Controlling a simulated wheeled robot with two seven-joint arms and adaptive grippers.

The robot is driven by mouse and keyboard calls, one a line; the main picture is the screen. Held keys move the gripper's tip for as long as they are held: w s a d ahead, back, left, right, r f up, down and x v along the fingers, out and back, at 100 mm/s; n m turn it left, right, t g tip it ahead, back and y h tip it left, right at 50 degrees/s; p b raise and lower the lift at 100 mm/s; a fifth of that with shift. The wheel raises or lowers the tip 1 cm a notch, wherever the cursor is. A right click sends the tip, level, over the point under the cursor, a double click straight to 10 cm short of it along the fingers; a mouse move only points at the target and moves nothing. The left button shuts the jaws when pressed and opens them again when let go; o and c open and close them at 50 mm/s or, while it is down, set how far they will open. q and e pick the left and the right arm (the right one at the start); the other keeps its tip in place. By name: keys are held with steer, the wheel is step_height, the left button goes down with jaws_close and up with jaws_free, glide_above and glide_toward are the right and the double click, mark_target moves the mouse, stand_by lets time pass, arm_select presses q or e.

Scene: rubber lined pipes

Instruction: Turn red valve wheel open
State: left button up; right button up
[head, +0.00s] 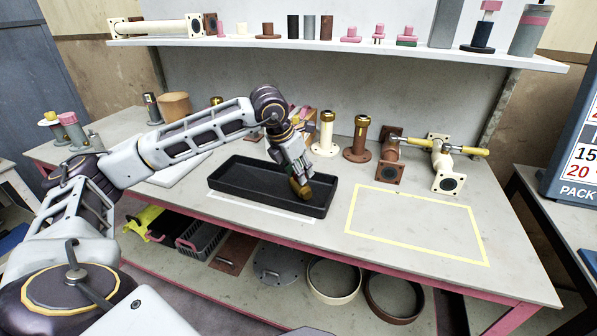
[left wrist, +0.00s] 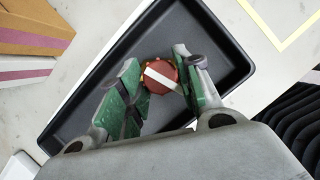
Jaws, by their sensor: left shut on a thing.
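My left gripper (head: 297,176) reaches down over the black tray (head: 225,184) on the bench. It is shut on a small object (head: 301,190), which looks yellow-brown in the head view. In the left wrist view this object (left wrist: 160,77) has a round red-brown face with a white stripe across it, between the green finger pads. I cannot tell whether it touches the tray floor. No clear red valve wheel shows. A brown valve fitting (head: 390,168) and a cream valve fitting (head: 447,181) with a yellow handle (head: 473,151) stand at the right back.
A cream post (head: 326,140) and a brown post (head: 359,143), both gold-topped, stand behind the tray. A yellow-outlined area (head: 415,225) to the right is clear. A shelf (head: 340,46) with pipe parts runs above. Large rings (head: 333,280) lie under the bench.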

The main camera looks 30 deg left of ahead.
arm_select(q)
steer(key=shift+n, duration=0.7)
steer(key=shift+n+y, duration=0.5)
steer(key=shift+n, duration=0.2)
steer(key=shift+d+n, duration=0.1)
steer(key=shift+n, duration=0.2)
arm_select(e)
steer(key=shift+w+a+r, duration=0.1)
steer(key=shift+a+r, duration=0.1)
steer(key=shift+r, duration=0.9)
arm_select(q)
steer(key=shift+n+y, duration=0.3)
arm_select(e)
steer(key=shift+r, duration=0.1)
arm_select(q)
steer(key=o, duration=1)
steer(key=shift+o, duration=0.2)
arm_select(e)
steer(key=shift+a, duration=0.1)
